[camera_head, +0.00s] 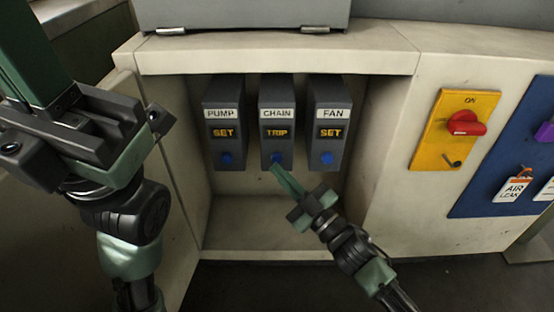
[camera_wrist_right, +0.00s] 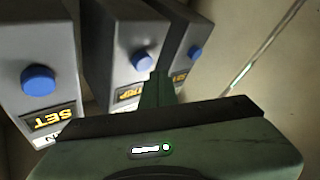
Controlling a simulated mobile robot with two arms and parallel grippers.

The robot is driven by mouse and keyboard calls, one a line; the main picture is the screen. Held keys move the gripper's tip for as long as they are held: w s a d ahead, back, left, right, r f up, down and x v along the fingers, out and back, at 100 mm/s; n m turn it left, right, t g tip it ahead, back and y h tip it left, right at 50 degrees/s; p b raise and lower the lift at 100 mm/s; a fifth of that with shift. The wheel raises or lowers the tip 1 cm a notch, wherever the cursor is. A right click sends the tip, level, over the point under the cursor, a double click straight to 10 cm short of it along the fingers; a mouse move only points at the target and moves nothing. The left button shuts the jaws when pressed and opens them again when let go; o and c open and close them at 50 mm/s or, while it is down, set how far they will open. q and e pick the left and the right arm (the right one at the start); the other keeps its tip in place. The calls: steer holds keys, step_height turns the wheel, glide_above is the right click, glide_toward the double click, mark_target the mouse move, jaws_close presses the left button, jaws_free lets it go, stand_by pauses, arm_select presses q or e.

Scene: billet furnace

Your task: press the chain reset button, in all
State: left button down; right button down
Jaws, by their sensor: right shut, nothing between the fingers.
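Three dark grey relay boxes hang in the recess, labelled PUMP, CHAIN and FAN. The chain box (camera_head: 276,112) is in the middle and its display reads TRIP. Its blue reset button (camera_head: 277,157) is near the bottom of the box; it also shows in the right wrist view (camera_wrist_right: 142,61). My right gripper (camera_head: 277,170) is shut and empty, its fingertips at or just below the chain button; I cannot tell whether they touch. In the right wrist view its fingers (camera_wrist_right: 158,84) point at that button. My left gripper (camera_head: 157,118) is at the left, and its fingers are unclear.
The pump box (camera_head: 221,112) and fan box (camera_head: 329,112), both reading SET with blue buttons, flank the chain box closely. The recess side walls and top ledge (camera_head: 280,62) enclose them. A red rotary switch (camera_head: 466,123) on a yellow plate and a blue tag board (camera_head: 490,190) are at right.

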steer(key=shift+w, duration=0.4)
stand_by(0.3)
